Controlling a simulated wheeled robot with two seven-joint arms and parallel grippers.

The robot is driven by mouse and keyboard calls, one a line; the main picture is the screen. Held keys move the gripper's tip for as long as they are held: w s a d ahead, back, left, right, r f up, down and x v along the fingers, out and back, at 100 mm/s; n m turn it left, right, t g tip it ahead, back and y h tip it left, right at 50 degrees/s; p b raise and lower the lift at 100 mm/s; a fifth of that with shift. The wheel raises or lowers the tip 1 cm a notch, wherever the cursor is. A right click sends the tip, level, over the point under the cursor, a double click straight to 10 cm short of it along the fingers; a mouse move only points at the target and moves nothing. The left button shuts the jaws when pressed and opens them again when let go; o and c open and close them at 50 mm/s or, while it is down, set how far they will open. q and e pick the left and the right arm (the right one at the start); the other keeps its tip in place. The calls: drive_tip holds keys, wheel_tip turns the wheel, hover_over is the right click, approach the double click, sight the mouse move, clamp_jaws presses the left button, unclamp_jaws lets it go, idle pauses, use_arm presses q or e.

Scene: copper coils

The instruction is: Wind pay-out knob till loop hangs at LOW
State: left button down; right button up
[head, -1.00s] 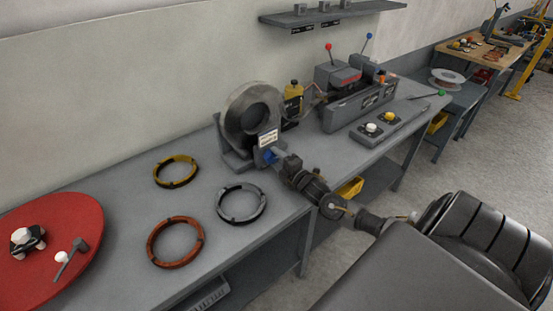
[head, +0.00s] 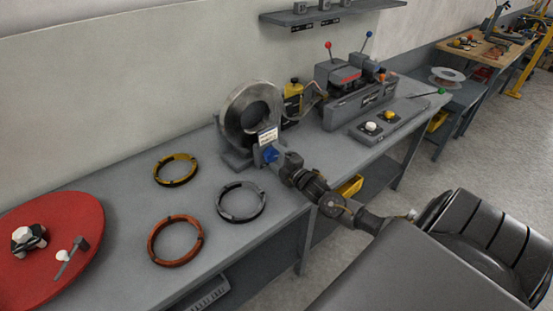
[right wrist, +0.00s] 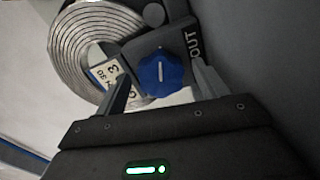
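The blue pay-out knob (head: 270,154) sits at the front foot of the grey coil stand (head: 238,160) that holds a big metal coil (head: 233,108). In the right wrist view the lobed knob (right wrist: 161,73) has a pale line, beside an "OUT" label (right wrist: 193,44). My right gripper (right wrist: 160,76) is open, one finger on each side of the knob, with gaps showing. A copper-coloured strand (head: 314,94) runs between the coil and the grey machine (head: 350,92); its sag and any LOW mark are too small to read. My left gripper is not in view.
Yellow, grey and orange rings (head: 176,217) lie on the grey bench (head: 120,250), left of the stand. A red disc (head: 85,215) is at far left. A button panel (head: 380,122) sits to the right.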

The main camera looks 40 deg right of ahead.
drive_tip(key=s+b, duration=0.2)
drive_tip(key=s, duration=0.7)
drive_tip(key=shift+s+a+f, duration=0.1)
drive_tip(key=shift+s, duration=0.8)
